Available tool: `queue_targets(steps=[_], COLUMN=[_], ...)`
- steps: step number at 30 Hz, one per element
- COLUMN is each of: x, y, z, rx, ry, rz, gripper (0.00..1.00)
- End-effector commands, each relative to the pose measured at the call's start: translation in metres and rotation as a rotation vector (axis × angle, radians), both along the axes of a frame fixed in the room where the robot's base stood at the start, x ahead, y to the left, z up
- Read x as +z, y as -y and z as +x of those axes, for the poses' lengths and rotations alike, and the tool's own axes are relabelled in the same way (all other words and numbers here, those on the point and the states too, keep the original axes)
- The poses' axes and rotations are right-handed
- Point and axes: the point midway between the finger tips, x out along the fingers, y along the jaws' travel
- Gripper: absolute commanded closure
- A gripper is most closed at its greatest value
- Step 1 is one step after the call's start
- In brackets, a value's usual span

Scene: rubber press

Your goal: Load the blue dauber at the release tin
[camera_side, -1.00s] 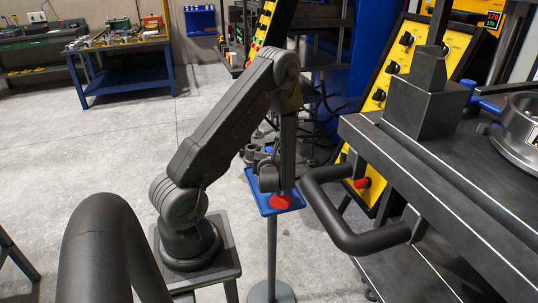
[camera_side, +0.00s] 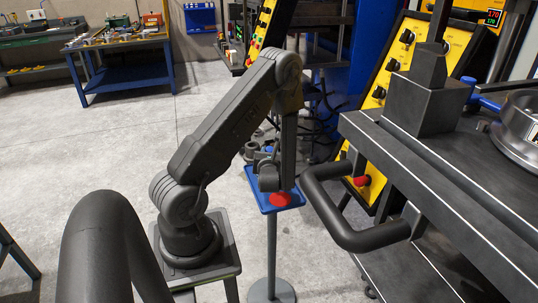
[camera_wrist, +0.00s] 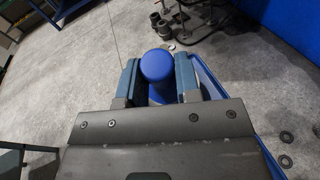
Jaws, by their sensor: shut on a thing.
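The blue dauber (camera_wrist: 158,66) stands between the two fingers in the wrist view, its rounded blue end showing. My gripper (camera_wrist: 158,82) is shut on it. In the side view my gripper (camera_side: 269,179) points down over a small blue tray (camera_side: 257,196) on a stand. A round red thing (camera_side: 281,199), likely the release tin, sits on this tray just below the gripper. The dauber's lower end is hidden, so I cannot tell whether it touches the red thing. The tray's blue rim (camera_wrist: 207,80) shows beside the right finger in the wrist view.
A dark press table (camera_side: 460,180) with a thick looped handle (camera_side: 350,235) stands close on the right. A metal ring mould (camera_side: 520,125) lies on it. A yellow control panel (camera_side: 390,95) is behind.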

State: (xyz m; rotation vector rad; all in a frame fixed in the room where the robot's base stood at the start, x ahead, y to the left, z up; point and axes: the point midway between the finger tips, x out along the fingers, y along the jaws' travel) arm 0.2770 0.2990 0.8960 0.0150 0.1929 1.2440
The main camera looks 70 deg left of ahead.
Motion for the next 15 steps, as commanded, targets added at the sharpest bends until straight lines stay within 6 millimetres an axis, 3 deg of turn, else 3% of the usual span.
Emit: queue_targets(steps=[6, 15], x=[0.001, 0.024], y=[0.0, 0.0], z=[0.0, 0.0], rx=[-0.001, 0.0], ry=[0.0, 0.003], rz=[-0.001, 0.0], gripper=[0.98, 0.98])
